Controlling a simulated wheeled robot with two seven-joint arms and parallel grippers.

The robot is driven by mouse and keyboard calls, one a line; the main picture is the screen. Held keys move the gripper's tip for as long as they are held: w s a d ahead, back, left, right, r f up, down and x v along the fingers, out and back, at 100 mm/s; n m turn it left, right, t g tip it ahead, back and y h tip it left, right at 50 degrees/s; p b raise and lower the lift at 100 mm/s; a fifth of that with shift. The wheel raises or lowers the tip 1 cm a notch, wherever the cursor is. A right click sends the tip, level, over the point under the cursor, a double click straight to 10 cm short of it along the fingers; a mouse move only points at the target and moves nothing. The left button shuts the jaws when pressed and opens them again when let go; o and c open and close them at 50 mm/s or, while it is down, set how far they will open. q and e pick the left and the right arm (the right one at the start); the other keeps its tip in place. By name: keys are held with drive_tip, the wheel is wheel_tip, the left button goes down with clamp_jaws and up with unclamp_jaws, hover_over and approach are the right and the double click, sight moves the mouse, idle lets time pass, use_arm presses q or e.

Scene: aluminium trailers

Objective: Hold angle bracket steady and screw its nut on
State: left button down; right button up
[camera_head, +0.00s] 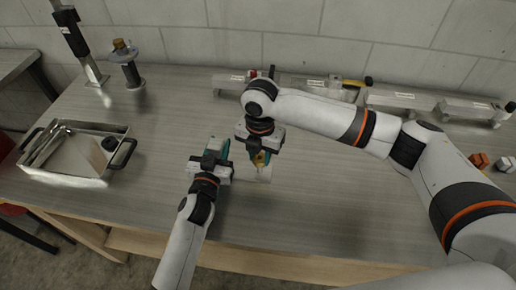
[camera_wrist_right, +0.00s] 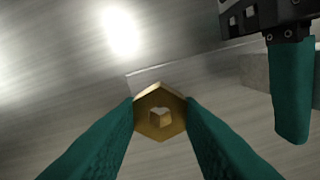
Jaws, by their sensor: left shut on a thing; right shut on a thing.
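The brass hex nut (camera_wrist_right: 160,111) is between the two teal fingertips of my right gripper (camera_wrist_right: 160,112) in the right wrist view. Its hole faces the camera, and a small brass-coloured piece shows through it. In the head view my right gripper (camera_head: 262,152) points down over the table, with the yellowish nut (camera_head: 260,159) at its tips. A pale metal piece, apparently the angle bracket (camera_head: 265,175), shows just below it, partly hidden. My left gripper (camera_head: 222,156) is close on the left, shut; its grip on the bracket is hidden. One teal left finger (camera_wrist_right: 291,92) shows in the wrist view.
A metal tray (camera_head: 60,178) with a dark round item stands at the left. A post-like stand (camera_head: 131,72) is at the back left. Several aluminium parts (camera_head: 398,100) line the back, and orange pieces (camera_head: 479,160) lie at the right. The front middle table is clear.

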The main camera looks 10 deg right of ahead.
idle(0.4)
drive_tip(key=shift+f, duration=0.85)
drive_tip(key=shift+f, duration=0.6)
